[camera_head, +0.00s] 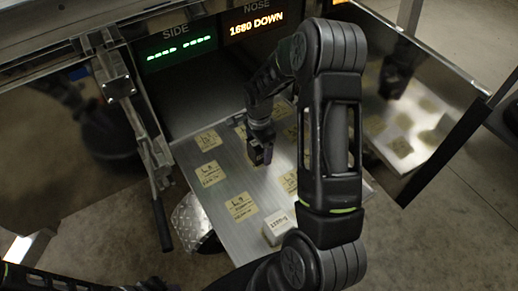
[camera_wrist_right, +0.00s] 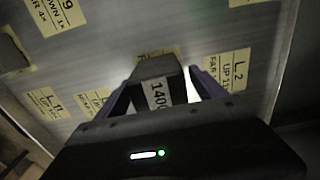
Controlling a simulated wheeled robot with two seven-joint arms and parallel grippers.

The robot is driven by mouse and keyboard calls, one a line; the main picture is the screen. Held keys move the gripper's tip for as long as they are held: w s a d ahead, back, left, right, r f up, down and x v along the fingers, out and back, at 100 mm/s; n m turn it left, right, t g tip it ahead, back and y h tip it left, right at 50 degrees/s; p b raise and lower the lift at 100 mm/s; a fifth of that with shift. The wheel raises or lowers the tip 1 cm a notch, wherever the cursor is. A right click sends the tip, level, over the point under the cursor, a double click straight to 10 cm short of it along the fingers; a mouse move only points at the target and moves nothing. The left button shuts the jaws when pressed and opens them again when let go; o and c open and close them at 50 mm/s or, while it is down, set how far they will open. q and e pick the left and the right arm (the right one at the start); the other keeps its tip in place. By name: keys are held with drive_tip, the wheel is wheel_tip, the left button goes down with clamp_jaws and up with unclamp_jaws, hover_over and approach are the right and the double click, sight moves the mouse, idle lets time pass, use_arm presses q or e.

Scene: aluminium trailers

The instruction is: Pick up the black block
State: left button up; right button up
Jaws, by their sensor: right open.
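The black block (camera_wrist_right: 158,80) shows in the right wrist view, with a white label that starts "140". It stands between the two spread fingers of my right gripper (camera_wrist_right: 162,88), which is open. In the head view the right gripper (camera_head: 259,141) reaches down to the metal deck (camera_head: 222,218), and the black block (camera_head: 259,156) shows only as a small dark shape at its tips. I cannot tell whether the fingers touch it. My left arm shows at the bottom left; its gripper is out of view.
A white block (camera_head: 279,227) marked in grams sits at the deck's front edge. Several yellow labels (camera_head: 241,206) lie on the deck. A lit display (camera_head: 256,25) reads "1.680 DOWN". Reflective metal panels (camera_head: 430,110) flank the deck. A metal bar with a dark handle (camera_head: 161,225) stands at left.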

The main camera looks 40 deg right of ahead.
drive_tip(key=shift+c, duration=0.6)
clamp_jaws()
drive_tip(key=shift+w, duration=0.1)
idle(0.9)
